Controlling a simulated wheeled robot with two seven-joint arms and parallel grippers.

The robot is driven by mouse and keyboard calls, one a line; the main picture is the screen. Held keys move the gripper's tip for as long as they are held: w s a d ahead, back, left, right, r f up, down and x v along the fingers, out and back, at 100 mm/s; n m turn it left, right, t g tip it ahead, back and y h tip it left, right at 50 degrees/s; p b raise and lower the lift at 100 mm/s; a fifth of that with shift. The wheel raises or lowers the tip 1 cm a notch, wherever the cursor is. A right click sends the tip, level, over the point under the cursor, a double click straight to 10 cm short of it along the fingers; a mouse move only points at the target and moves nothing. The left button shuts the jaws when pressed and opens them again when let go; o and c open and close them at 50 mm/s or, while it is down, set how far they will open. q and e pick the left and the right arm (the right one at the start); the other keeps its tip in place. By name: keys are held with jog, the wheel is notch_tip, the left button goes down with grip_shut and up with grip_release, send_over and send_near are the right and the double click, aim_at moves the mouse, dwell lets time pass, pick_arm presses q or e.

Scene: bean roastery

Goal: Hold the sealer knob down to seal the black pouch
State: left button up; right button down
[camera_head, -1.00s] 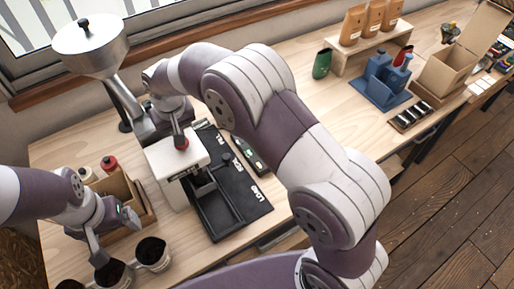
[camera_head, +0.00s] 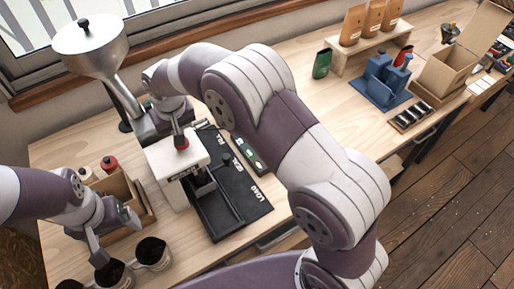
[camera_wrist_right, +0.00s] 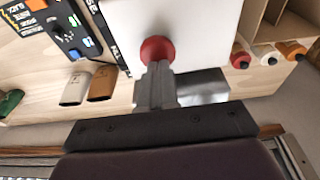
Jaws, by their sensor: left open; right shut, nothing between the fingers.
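The white sealer (camera_head: 168,160) stands on the left part of the bench, with its red knob (camera_head: 181,142) on top. My right gripper (camera_head: 177,125) is shut and empty, pointing down at the knob. In the right wrist view its fingertips (camera_wrist_right: 157,72) meet the edge of the red knob (camera_wrist_right: 157,48); whether they press it down is unclear. A dark upright piece shows in the black tray (camera_head: 225,222) below the sealer. I cannot tell whether it is the black pouch. My left gripper (camera_head: 112,233) is open over the bench's front left.
Cups of dark contents (camera_head: 152,252) stand near my left gripper, beside a wooden box (camera_head: 143,210). A steel hopper (camera_head: 92,48) rises behind the sealer. A green pouch (camera_head: 322,64), a blue fixture (camera_head: 382,82) and a cardboard box (camera_head: 448,68) are farther right.

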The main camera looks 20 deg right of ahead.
notch_tip(320, 180, up, 6)
jog(key=p, duration=0.5)
jog(key=shift+r, duration=0.1)
dwell(0.6)
